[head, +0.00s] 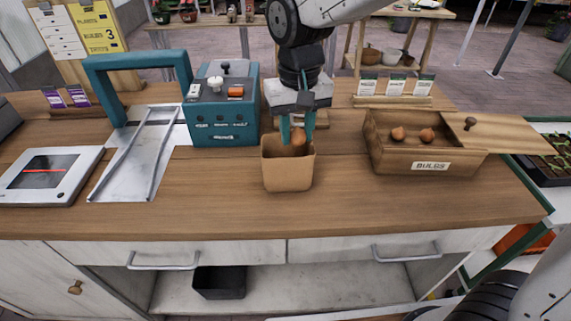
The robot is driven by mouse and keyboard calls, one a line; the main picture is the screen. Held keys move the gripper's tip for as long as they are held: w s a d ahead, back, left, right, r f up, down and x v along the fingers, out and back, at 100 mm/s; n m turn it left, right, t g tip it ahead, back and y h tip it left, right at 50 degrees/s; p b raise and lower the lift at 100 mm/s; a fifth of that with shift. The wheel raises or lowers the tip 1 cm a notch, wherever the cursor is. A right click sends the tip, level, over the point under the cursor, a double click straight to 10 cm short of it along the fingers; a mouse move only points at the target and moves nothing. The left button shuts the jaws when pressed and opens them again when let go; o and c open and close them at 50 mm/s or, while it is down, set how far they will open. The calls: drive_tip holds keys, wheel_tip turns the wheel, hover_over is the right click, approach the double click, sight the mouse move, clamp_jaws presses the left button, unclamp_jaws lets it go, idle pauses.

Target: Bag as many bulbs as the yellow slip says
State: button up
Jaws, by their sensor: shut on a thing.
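A brown paper bag (287,175) stands upright and open at the middle of the bench. My gripper (298,130) points down at the bag's mouth and is shut on a brown bulb (299,138). The bulb shows at the level of the bag's rim; the bag's inside is hidden. A wooden box labelled BULBS (385,158) stands to the right, with two bulbs (398,134) (427,135) visible in it. Its lid (510,138) is slid off to the right. The yellow slip (97,28) on the board at the back left shows a 3 beside a line that seems to read BULBS.
A teal machine (222,112) with a teal arch and a metal chute (135,160) stands left of the bag. A white scale-like device (48,177) lies at the far left. White seed packets (396,86) stand behind the box. The bench front is clear.

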drive_tip(key=shift+f, duration=0.55)
drive_tip(key=o, duration=1)
drive_tip(key=shift+o, duration=0.2)
drive_tip(key=shift+r, duration=0.1)
wheel_tip(320, 180, up, 8)
drive_tip(key=shift+f, duration=0.15)
